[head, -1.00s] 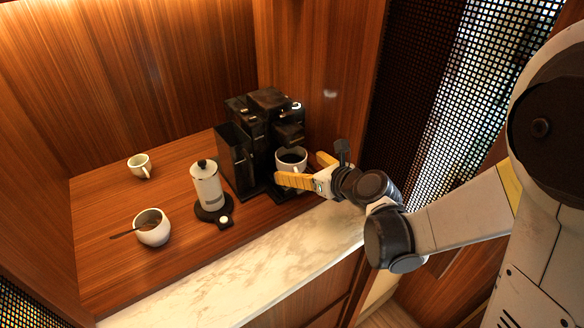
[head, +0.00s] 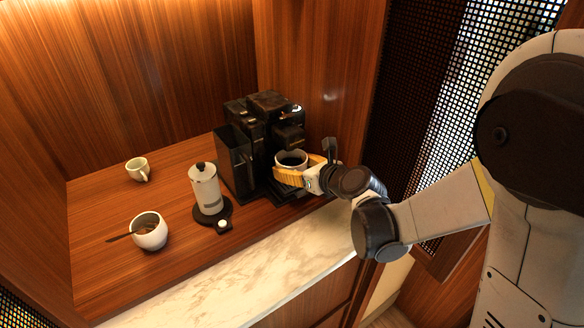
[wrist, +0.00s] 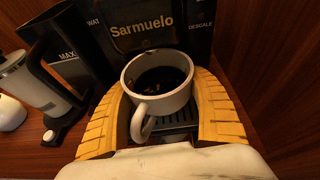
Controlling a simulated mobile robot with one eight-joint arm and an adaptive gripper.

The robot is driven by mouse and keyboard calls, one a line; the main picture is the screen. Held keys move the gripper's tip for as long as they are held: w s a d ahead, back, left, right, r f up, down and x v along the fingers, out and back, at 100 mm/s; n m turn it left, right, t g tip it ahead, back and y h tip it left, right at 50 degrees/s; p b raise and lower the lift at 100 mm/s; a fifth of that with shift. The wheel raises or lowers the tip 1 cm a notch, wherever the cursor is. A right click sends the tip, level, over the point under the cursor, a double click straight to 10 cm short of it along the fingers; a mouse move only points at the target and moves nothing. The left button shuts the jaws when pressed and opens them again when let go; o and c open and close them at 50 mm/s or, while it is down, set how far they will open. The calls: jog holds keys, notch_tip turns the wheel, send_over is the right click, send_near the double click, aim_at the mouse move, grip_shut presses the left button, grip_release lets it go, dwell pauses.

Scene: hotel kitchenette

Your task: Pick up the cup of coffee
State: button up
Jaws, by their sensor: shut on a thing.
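The white cup of coffee (head: 291,157) stands at the front of the black coffee machine (head: 262,140), with dark coffee inside. In the wrist view the cup (wrist: 160,104) sits upright over the black drip tray (wrist: 172,128), its handle pointing toward my wrist. My gripper (head: 300,174) is shut on the cup. Its yellow fingers (wrist: 160,98) curve along the cup's left and right sides. Whether the cup's base touches the tray is hard to tell.
A white canister (head: 205,188) on a dark base stands left of the machine. A white bowl with a spoon (head: 150,232) and a small white cup (head: 137,169) are further left. A wood wall is close on the right. The marble front edge (head: 230,280) is clear.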

jog(key=shift+r, duration=0.15)
jog(key=shift+r+p, duration=0.6)
jog(key=shift+r, duration=0.2)
jog(key=s+d+p, duration=0.1)
jog(key=s+d, duration=0.9)
jog(key=s, duration=0.4)
jog(key=shift+s+d+f+p, duration=0.15)
jog(key=shift+s+f+p, duration=0.05)
jog(key=shift+s+p, duration=0.1)
